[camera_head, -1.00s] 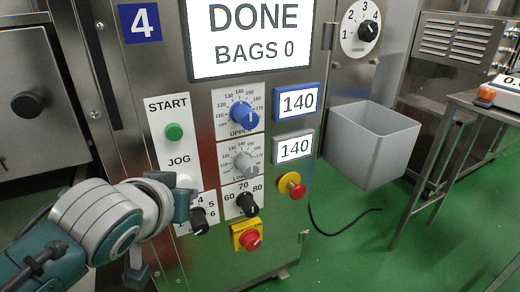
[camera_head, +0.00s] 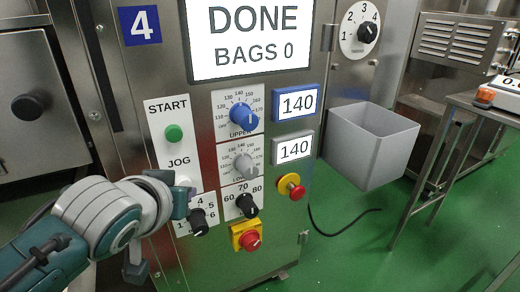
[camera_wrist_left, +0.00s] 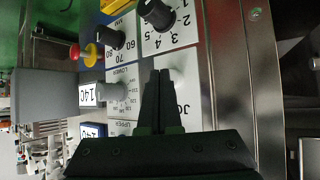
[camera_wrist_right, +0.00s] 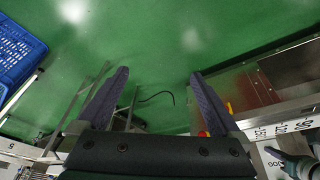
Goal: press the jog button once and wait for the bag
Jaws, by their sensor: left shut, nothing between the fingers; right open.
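The control panel of machine 4 carries a white JOG label strip, with the pale jog button (camera_head: 184,181) partly hidden behind my left gripper (camera_head: 186,200). In the left wrist view my left gripper (camera_wrist_left: 157,95) is shut and empty, its fingertips close to the panel beside the JOG lettering (camera_wrist_left: 188,108). I cannot tell whether it touches the button. The screen (camera_head: 250,35) reads DONE, BAGS 0. My right gripper (camera_wrist_right: 158,75) is open and empty above the green floor. No bag shows.
A green START button (camera_head: 174,133) sits above JOG. Blue and grey knobs, 140 displays (camera_head: 296,102) and red stop buttons (camera_head: 291,187) are to the right. A grey bin (camera_head: 365,145) is beside the machine. A blue crate (camera_wrist_right: 18,55) shows in the right wrist view.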

